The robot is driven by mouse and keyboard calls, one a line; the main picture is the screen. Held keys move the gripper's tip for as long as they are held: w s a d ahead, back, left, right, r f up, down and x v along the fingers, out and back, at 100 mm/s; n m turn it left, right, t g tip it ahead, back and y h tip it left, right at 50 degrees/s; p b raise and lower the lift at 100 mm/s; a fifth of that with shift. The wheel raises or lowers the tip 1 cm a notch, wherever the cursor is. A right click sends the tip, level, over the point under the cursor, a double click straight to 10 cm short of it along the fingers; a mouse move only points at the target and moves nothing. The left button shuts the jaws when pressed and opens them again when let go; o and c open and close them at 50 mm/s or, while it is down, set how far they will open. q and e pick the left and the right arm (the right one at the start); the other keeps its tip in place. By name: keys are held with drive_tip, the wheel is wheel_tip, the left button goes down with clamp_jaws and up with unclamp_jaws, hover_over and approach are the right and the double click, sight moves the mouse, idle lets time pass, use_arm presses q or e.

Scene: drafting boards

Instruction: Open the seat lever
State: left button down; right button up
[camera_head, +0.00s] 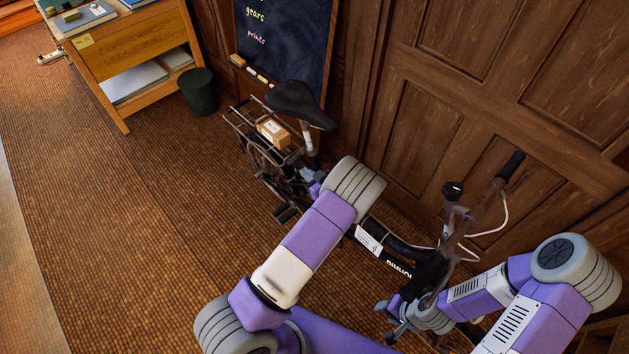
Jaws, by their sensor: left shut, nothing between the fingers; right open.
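A bicycle with a black seat (296,101) stands against the wooden panelling. Its seat post (309,138) runs down from the seat. The seat lever is too small and dark to make out near the foot of the post. My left gripper (309,176) is beside the lower end of the seat post, mostly hidden behind my own wrist. It is shut and holds nothing; I cannot tell whether it touches the bicycle. My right gripper (388,321) is open, low by the front of the bicycle below the handlebar (482,212), partly hidden by the arm.
A rear rack (243,113) carries a small cardboard box (273,131). A chalkboard (285,43) and a wooden door (424,122) stand behind the bicycle. A dark bin (201,92) and a wooden desk (133,50) are at the upper left. The tiled floor at left is clear.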

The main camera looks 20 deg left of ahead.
sight(290, 161)
use_arm(q)
drive_tip(key=b+x, duration=0.1)
drive_tip(key=x, duration=0.6)
drive_tip(key=shift+w+a+b, duration=0.15)
drive_tip(key=shift+a+b, duration=0.05)
drive_tip(key=shift+b, duration=0.15)
drive_tip(key=shift+a+f+b, duration=0.35)
drive_tip(key=shift+a+b, duration=0.05)
drive_tip(key=shift+a, duration=0.4)
drive_tip(key=shift+r, duration=0.1)
drive_tip(key=shift+a, duration=0.15)
drive_tip(key=shift+r, duration=0.1)
drive_tip(key=shift+w+d, duration=0.2)
drive_tip(key=shift+d, duration=0.4)
